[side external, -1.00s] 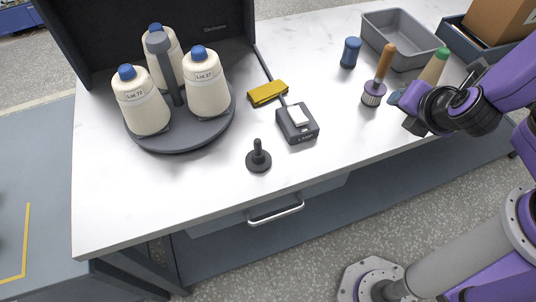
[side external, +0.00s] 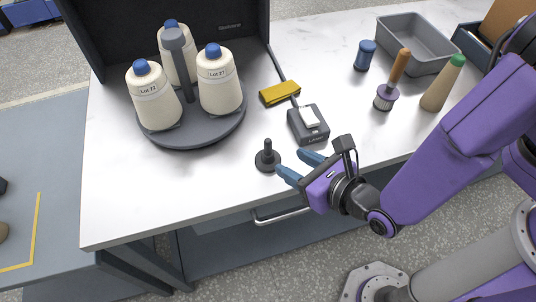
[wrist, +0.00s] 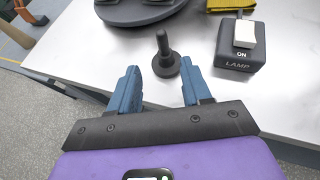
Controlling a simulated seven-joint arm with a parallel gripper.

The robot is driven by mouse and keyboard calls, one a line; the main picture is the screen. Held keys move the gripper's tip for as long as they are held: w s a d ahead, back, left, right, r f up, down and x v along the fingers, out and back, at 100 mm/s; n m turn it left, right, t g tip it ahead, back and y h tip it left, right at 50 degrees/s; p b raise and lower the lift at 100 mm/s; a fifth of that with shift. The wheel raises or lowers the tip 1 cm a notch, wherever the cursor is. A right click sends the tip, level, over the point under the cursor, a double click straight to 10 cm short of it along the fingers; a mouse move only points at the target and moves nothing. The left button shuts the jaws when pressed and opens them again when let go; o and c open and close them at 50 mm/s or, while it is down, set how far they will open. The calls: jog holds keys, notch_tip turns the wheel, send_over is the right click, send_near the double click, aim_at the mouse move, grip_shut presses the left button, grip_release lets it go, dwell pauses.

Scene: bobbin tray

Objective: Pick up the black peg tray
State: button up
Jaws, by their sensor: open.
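The round black peg tray (side external: 196,138) stands on the white table at the left, with a grey post (side external: 181,62) rising from its middle. It carries three cream cones with blue tops, two labelled Lot 72 and Lot 27. The tray's near edge also shows at the top of the wrist view (wrist: 140,17). My gripper (side external: 289,161) is open and empty, to the right of the tray and apart from it. In the wrist view its blue fingers (wrist: 159,67) point toward a small black knobbed stand (wrist: 165,60), which stands just beyond the fingertips.
A lamp switch box (side external: 308,125) and a folded yellow cloth (side external: 280,93) lie right of the tray. A blue spool (side external: 365,55), brush (side external: 387,95), green-topped cone (side external: 442,84) and grey bin (side external: 415,45) stand farther right. A dark panel (side external: 110,35) rises behind the tray.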

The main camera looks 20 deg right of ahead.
aim_at(271, 147)
jog(key=x, duration=0.6)
jog(key=shift+w+a+f, duration=0.1)
jog(key=shift+w+f, duration=0.05)
jog(key=shift+w, duration=0.2)
jog(key=shift+w+d+r+x, duration=0.1)
jog(key=shift+x, duration=1.2)
jog(key=shift+w+d+r+x, duration=0.1)
jog(key=shift+x, duration=1.2)
grip_shut()
